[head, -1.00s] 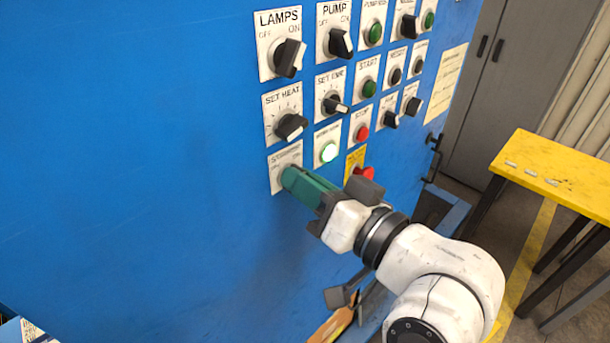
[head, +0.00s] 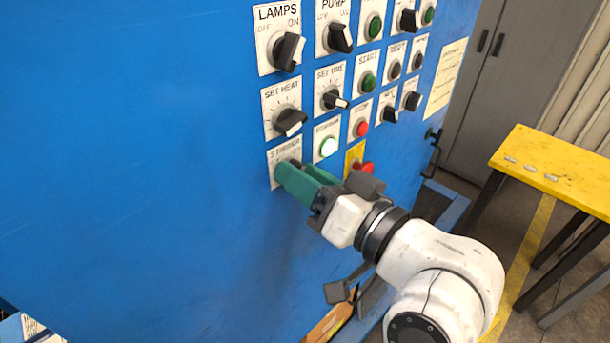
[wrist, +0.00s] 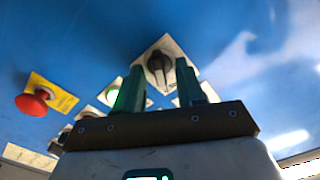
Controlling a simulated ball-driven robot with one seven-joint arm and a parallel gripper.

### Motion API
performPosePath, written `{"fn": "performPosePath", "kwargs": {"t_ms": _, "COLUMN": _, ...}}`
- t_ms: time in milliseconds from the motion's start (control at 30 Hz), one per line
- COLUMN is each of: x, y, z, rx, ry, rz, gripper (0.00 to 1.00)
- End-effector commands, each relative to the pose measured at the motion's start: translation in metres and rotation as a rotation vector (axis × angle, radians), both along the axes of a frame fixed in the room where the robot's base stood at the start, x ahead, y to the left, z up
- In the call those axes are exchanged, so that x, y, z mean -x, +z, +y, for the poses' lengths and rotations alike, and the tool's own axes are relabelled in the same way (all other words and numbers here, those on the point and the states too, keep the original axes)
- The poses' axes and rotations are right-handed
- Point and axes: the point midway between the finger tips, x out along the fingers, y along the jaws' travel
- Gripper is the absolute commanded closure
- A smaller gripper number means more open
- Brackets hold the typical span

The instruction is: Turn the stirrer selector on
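The stirrer selector's white plate (head: 286,150) is at the lower left of the blue panel, under SET HEAT. In the head view my gripper (head: 288,172) covers its knob. In the wrist view the dark knob (wrist: 158,64) with a pale pointer line stands on its tilted white plate. The green fingers of my gripper (wrist: 161,68) are spread, one on each side of the knob, with a narrow gap visible beside it. I cannot tell whether the tips touch the knob. The knob's exact setting is hard to read.
A lit white-green button (head: 328,146) and a red mushroom button on a yellow plate (wrist: 32,103) are close by. The SET HEAT knob (head: 291,122) is just above. Bare blue panel (head: 150,150) lies left. A yellow table (head: 550,165) stands right.

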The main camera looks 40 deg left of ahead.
Motion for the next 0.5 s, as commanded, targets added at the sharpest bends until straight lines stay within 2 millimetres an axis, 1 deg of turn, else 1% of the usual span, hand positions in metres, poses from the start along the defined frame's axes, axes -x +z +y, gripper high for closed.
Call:
{"fn": "performPosePath", "kwargs": {"t_ms": 167, "x": 0.000, "y": -0.003, "z": -0.020, "rx": -0.002, "ry": -0.005, "rz": -0.001, "gripper": 0.62}}
{"fn": "performPosePath", "kwargs": {"t_ms": 400, "x": 0.004, "y": -0.003, "z": -0.067, "rx": -0.002, "ry": -0.006, "rz": -0.001, "gripper": 0.62}}
{"fn": "performPosePath", "kwargs": {"t_ms": 500, "x": 0.005, "y": -0.003, "z": -0.083, "rx": 0.000, "ry": -0.005, "rz": -0.001, "gripper": 0.62}}
